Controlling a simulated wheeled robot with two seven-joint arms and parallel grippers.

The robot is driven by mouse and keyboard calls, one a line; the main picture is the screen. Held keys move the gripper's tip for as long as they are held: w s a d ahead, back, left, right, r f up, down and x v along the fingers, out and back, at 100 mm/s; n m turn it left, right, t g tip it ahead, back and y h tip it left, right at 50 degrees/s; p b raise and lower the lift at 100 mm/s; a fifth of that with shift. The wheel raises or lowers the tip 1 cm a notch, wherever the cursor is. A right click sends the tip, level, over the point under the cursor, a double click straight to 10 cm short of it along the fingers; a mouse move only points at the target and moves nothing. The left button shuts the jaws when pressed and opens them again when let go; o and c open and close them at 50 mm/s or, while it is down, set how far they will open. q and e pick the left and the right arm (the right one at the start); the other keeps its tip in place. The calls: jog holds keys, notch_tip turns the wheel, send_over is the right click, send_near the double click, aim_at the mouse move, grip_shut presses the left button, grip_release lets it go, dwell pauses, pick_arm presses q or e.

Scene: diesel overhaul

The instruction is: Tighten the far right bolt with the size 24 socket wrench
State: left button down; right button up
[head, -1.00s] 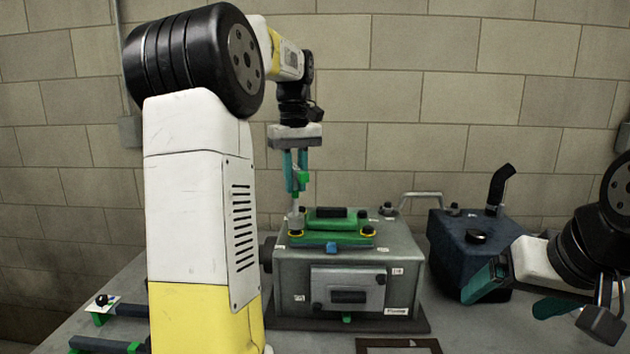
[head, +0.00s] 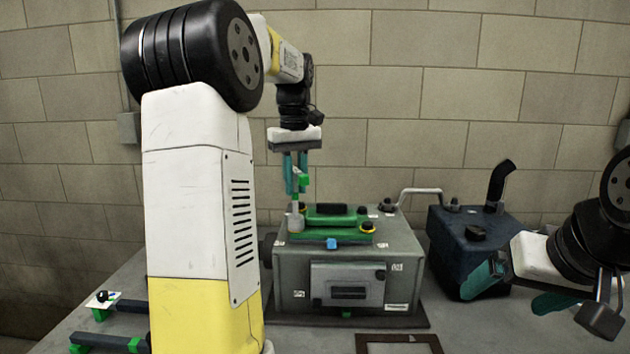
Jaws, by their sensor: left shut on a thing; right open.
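The grey engine block (head: 400,245) stands on the table with a green cover (head: 335,234) on top. My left gripper (head: 296,192) points down above the cover's left end, shut on the socket wrench (head: 295,219), which has green parts and a grey socket end. The wrench is upright; its lower end is at the near left corner of the cover, and I cannot tell whether it sits on a bolt. The far right bolt (head: 363,210) shows as a small dark head behind the cover's right end. A yellow-ringed bolt (head: 367,227) is at the near right corner. My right gripper (head: 520,292) is open and empty.
A dark blue canister (head: 455,245) with a black spout stands right of the block. A brown-framed tray (head: 400,340) lies at the front. Dark bars with green ends (head: 110,340) lie at the left. My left arm hides part of the table.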

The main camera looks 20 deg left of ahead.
pick_arm(q)
jog(key=m, duration=0.4)
jog(key=shift+a+m, duration=0.1)
jog(key=shift+m, duration=0.3)
jog(key=m, duration=0.4)
jog(key=shift+m, duration=0.3)
jog(key=m, duration=0.4)
jog(key=shift+w, duration=0.1)
jog(key=m, duration=0.3)
jog(key=shift+a, duration=0.1)
jog(key=m, duration=0.3)
jog(key=shift+f+m, duration=0.1)
jog(key=shift+m, duration=0.2)
jog(key=m, duration=0.9)
jog(key=shift+w+a, duration=0.1)
jog(key=m, duration=0.3)
jog(key=shift+m, duration=0.3)
